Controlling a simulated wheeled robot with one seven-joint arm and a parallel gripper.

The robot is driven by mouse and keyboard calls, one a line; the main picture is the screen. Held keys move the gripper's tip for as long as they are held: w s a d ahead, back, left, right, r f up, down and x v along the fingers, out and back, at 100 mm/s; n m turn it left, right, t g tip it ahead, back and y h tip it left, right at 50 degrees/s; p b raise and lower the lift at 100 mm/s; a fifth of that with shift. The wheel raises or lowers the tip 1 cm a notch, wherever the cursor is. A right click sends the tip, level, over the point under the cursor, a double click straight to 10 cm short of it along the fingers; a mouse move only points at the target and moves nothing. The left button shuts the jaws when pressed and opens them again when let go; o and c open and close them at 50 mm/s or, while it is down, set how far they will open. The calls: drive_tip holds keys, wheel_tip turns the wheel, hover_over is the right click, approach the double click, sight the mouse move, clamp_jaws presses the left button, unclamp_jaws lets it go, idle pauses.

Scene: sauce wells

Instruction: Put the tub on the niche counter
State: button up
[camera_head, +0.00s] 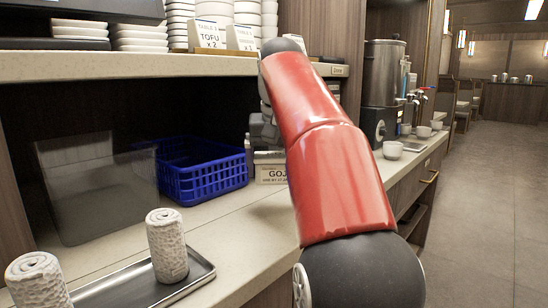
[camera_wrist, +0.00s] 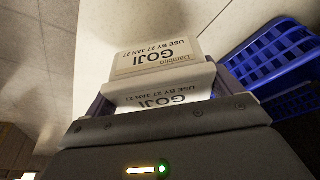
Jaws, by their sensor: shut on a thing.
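The tub is white with a printed GOJI label. In the wrist view the tub (camera_wrist: 160,98) sits between the fingers of my gripper (camera_wrist: 158,90), which is shut on it. A second GOJI label shows just beyond; I cannot tell if it is on the same tub. In the head view the tub's label (camera_head: 271,174) shows low over the niche counter (camera_head: 232,212), right of the blue basket. My red arm hides much of the tub and my gripper (camera_head: 263,135). I cannot tell whether the tub touches the counter.
A blue basket (camera_head: 205,178) stands close left of the tub. An upper shelf (camera_head: 130,66) overhangs the niche. Cups (camera_head: 392,150) and an urn (camera_head: 383,75) stand right.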

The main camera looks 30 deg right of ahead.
sight(279, 183)
wheel_tip(279, 183, down, 4)
drive_tip(key=shift+s+f+b, duration=0.1)
drive_tip(key=shift+b, duration=0.2)
drive_tip(key=shift+f+b, duration=0.6)
drive_tip(key=shift+f, duration=0.15)
drive_tip(key=shift+f+b, duration=0.4)
drive_tip(key=shift+f, duration=0.2)
drive_tip(key=o, duration=1)
drive_tip(key=shift+r, duration=0.15)
drive_tip(key=p+v, duration=0.2)
drive_tip(key=v, duration=0.5)
drive_tip(key=shift+s+a+r, duration=0.1)
drive_tip(key=shift+r, duration=0.2)
drive_tip(key=shift+s, duration=0.1)
